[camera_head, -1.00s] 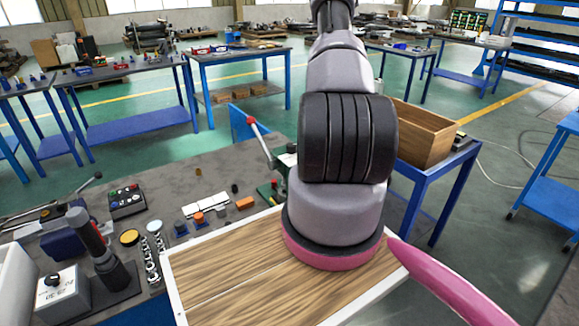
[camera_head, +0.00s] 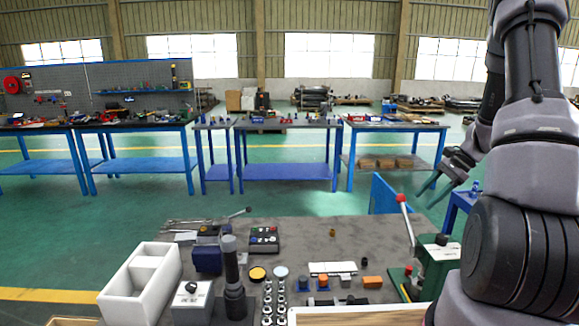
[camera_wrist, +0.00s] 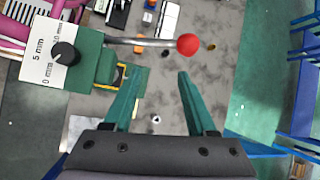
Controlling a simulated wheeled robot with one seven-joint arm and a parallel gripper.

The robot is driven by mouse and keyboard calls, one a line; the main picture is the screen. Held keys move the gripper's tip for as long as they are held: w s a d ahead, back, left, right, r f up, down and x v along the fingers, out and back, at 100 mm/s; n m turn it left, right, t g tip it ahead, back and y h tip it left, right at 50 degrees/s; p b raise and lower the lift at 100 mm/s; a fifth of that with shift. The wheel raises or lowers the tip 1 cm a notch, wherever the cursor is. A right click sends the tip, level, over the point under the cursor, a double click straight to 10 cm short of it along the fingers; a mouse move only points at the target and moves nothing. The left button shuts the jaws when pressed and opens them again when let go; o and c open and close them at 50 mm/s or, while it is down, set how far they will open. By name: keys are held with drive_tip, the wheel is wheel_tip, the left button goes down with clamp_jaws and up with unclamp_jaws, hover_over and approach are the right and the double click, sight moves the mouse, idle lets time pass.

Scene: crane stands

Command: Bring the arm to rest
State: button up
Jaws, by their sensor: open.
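My gripper (camera_head: 440,182) is at the right of the head view, raised at the far right side of the grey workbench (camera_head: 365,235). Its two green fingers are apart. In the wrist view my gripper (camera_wrist: 156,95) is open with nothing between the fingers. My arm fills the right side of the head view and hides part of the bench's right end.
A lever with a red knob (camera_head: 401,198) on a green base stands near my arm; the red knob (camera_wrist: 188,44) shows ahead of the fingers. A white divided box (camera_head: 140,285), a black upright tool (camera_head: 231,265) and small parts sit on the bench. Green floor lies beyond.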

drive_tip(key=s+a+r+n+t+h, duration=0.1)
drive_tip(key=s+a+r+n, duration=0.1)
drive_tip(key=a+r, duration=0.35)
drive_tip(key=s+a+r+n+h, duration=0.1)
drive_tip(key=s+a+r+n, duration=0.15)
drive_tip(key=r, duration=0.55)
drive_tip(key=s+a+r+n+t+h, duration=0.1)
drive_tip(key=s+a+r, duration=0.15)
drive_tip(key=r, duration=0.35)
drive_tip(key=s+a+r+n+t+h, duration=0.1)
drive_tip(key=s+a+r+n+t, duration=0.1)
drive_tip(key=s+r, duration=0.3)
drive_tip(key=s+a+r+n+t, duration=0.2)
drive_tip(key=s+a+r+n, duration=0.1)
drive_tip(key=s, duration=0.6)
drive_tip(key=shift+a+r+h, duration=0.4)
drive_tip(key=shift+a+r, duration=0.4)
drive_tip(key=shift+r, duration=0.05)
drive_tip(key=shift+w+n, duration=0.1)
drive_tip(key=shift+n, duration=0.15)
